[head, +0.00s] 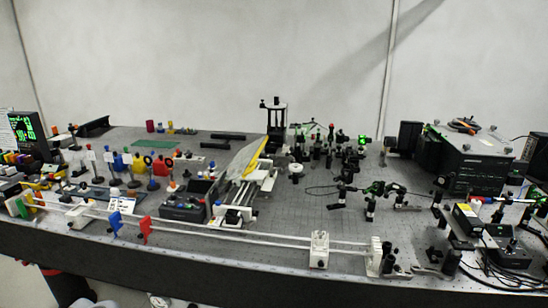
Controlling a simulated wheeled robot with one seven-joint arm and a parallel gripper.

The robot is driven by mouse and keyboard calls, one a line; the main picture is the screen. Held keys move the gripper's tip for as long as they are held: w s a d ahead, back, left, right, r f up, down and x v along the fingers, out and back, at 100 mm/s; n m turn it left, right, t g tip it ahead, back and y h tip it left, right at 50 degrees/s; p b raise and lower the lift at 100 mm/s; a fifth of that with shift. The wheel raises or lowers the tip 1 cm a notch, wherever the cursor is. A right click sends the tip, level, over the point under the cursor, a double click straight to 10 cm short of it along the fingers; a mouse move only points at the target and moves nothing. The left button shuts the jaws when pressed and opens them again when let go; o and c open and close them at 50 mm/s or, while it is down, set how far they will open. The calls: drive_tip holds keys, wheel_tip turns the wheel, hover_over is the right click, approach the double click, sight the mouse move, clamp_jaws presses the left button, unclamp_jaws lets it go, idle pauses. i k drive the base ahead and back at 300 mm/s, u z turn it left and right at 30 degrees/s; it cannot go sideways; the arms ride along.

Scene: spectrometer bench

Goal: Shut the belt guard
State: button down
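A pale, see-through panel with a yellow edge (247,160) stands tilted up above a white rail-like stage (245,190) near the middle of the bench. It looks like the belt guard, raised and open, though I cannot be certain from this view. The stage beneath it is partly exposed, with white blocks on it. My gripper is not in view.
The optical bench (300,215) is crowded. A long white double rail (270,238) runs along its front edge. A dark control box (184,207) sits left of the stage, and coloured mounts (162,166) stand further left. A black instrument box (470,160) is at right.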

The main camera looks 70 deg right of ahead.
sight(236, 168)
drive_tip(key=z, duration=0.9)
drive_tip(key=i, duration=0.45)
